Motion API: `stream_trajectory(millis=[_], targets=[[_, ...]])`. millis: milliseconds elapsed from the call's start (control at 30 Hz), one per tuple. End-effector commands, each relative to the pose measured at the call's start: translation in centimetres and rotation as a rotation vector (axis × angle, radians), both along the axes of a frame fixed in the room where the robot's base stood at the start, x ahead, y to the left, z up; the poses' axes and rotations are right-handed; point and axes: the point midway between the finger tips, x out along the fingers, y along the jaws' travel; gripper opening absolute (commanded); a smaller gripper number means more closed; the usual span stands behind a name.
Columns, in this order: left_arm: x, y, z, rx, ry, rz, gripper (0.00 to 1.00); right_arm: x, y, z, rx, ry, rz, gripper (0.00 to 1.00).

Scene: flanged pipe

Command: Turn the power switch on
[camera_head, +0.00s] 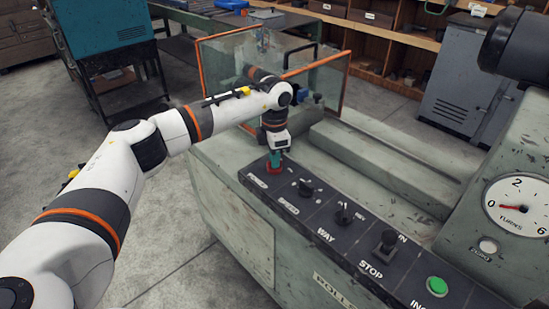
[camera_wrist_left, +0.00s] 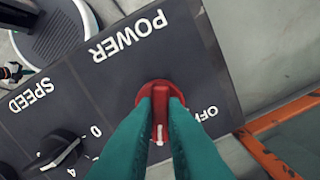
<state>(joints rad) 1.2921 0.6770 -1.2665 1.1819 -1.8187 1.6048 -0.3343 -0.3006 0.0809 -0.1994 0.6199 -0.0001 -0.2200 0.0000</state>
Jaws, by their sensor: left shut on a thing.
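The red power switch (camera_wrist_left: 159,97) sits on the dark control panel (camera_wrist_left: 205,50) beside the printed words POWER and OFF. In the left wrist view its white mark points towards the bottom of the picture, with OFF to its right. My left gripper (camera_wrist_left: 160,100) has its teal fingers shut on the switch, one on either side of its raised grip. In the head view the left gripper (camera_head: 274,158) points down at the red switch (camera_head: 274,169) at the far left end of the panel. My right gripper is not in view.
A black speed knob (camera_wrist_left: 58,150) is beside the switch. An orange-edged clear guard (camera_head: 322,80) stands behind the arm. A dial (camera_head: 517,204) is at right.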

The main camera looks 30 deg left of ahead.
Motion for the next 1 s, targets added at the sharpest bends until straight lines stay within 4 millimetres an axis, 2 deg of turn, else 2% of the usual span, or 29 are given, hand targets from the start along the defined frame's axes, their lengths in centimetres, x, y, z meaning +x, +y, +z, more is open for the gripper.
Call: stream_trajectory(millis=[433, 1000], targets=[[0.1, 0.01, 0.16, -0.001, -0.005, -0.274, 0.0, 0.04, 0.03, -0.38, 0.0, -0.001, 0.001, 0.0], [0.12, 0.01, 0.21, -0.001, -0.006, -0.336, 0.0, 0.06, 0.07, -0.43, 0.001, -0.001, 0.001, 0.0]])
